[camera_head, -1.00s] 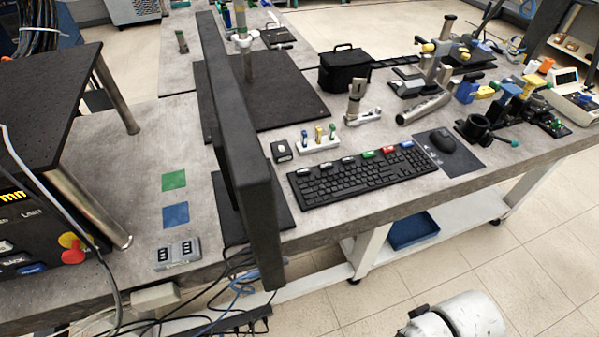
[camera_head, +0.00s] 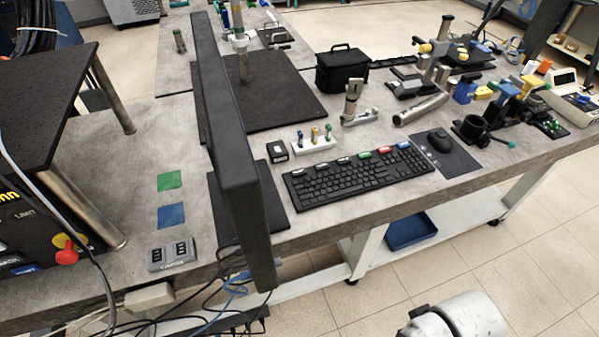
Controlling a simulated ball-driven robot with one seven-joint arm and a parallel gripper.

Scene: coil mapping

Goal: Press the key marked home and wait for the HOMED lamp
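A black keyboard (camera_head: 355,178) lies on the grey bench right of the monitor. Its top row carries several raised coloured caps: white ones at the left, then a green cap (camera_head: 363,155), a red cap (camera_head: 384,149) and a blue cap (camera_head: 403,145). Their markings are too small to read, so I cannot tell which is home. A black control box (camera_head: 28,232) at the left edge shows the word LIMIT and a red knob; no HOMED lamp can be made out. A white and grey part of my arm shows at the bottom right. My gripper is not in view.
The monitor (camera_head: 232,150) stands edge-on, just left of the keyboard. A mouse (camera_head: 440,140) lies on a dark mat to its right. A white holder (camera_head: 313,145) with small upright items stands behind it. Cables hang below the bench's front edge. The floor in front is clear.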

